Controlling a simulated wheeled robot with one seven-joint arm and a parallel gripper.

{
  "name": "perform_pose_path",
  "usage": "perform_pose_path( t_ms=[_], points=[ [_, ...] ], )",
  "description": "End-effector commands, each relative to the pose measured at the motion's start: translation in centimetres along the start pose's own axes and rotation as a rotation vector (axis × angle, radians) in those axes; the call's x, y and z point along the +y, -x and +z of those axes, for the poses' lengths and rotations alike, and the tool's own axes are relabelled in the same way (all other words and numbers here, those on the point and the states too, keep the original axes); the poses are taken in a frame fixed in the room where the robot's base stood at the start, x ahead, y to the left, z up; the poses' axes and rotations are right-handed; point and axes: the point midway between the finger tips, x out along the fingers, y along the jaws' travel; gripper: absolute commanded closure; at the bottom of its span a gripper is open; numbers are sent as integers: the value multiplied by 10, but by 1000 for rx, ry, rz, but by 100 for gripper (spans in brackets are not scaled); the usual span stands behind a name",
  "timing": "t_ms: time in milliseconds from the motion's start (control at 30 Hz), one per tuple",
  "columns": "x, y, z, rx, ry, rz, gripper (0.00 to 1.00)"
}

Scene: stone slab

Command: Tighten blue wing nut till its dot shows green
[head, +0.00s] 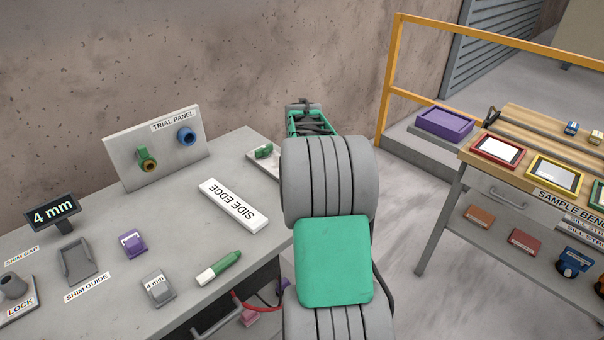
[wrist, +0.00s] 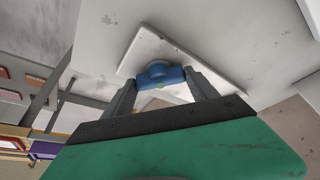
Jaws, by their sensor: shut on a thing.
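In the wrist view, a blue wing nut (wrist: 151,78) sits on a pale plate (wrist: 207,62). My gripper (wrist: 160,77) has one finger at each end of the nut and is shut on it. A small green dot shows on the nut's edge facing the wrist camera. In the head view, my arm hides the fingertips and this nut. Another blue round fitting (head: 186,136) is on the upright trial panel (head: 122,152), beside a green fitting (head: 146,159); my gripper is apart from both.
A grey worktop (head: 190,240) at left holds a side edge block (head: 233,205), a green marker (head: 219,268), a shim guide (head: 78,262) and a 4 mm display (head: 52,214). A sample bench (head: 500,165) and a yellow rail (head: 386,88) stand at right.

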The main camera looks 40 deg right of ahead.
Motion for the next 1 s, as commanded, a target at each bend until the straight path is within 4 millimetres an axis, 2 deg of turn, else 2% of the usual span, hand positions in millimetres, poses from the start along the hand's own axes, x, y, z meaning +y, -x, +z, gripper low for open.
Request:
perform_pose_path(
  t_ms=[300,333,600,867,1000],
  points=[
    [0,1,-1,3,-1,0,73],
    [0,1,-1,3,-1,0,32],
    [0,0,-1,1,-1,0,11],
    [0,3,-1,2,-1,0,11],
    [0,23,-2,6,-1,0,11]
  ],
)
